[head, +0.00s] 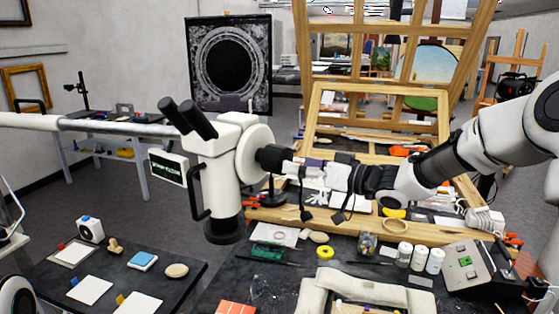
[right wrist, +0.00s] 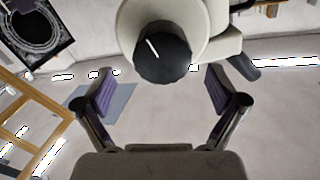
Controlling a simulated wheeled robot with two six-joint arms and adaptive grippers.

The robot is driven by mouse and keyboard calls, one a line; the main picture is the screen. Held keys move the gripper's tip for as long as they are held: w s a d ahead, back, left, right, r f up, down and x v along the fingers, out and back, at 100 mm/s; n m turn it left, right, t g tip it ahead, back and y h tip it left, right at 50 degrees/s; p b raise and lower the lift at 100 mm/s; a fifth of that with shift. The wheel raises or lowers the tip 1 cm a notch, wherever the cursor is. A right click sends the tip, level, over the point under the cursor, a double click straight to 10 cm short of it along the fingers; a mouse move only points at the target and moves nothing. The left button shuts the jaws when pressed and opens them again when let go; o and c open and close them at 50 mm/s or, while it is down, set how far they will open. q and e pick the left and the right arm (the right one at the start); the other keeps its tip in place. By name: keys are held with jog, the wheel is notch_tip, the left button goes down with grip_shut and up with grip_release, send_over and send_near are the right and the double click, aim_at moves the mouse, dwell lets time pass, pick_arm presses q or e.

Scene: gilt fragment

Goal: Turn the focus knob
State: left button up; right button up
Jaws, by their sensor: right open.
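The white microscope (head: 219,180) has twin black eyepieces and hangs from a pale boom. Its black focus knob (head: 271,158) sticks out from a round white housing on its right side. In the right wrist view the knob (right wrist: 165,60) is ridged, with a white mark tilted to the upper left. My right gripper (head: 293,168) comes in from the right, facing the knob. In the right wrist view its purple-padded fingers (right wrist: 160,90) are open, one to each side of the knob, with visible gaps; nothing is held. My left gripper is not in view.
A wooden easel frame (head: 380,230) stands behind my right arm. The dark bench below holds white jars (head: 420,258), a yellow tape roll (head: 325,253) and a grey control box (head: 480,265). A dark side table (head: 115,275) is at lower left.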

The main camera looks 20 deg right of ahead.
jog(key=v, duration=0.4)
jog(key=shift+s+d+f, duration=0.1)
jog(key=shift+s+d, duration=0.15)
jog(key=shift+s, duration=0.05)
jog(key=shift+s+d, duration=0.15)
dwell(0.4)
dwell(0.4)
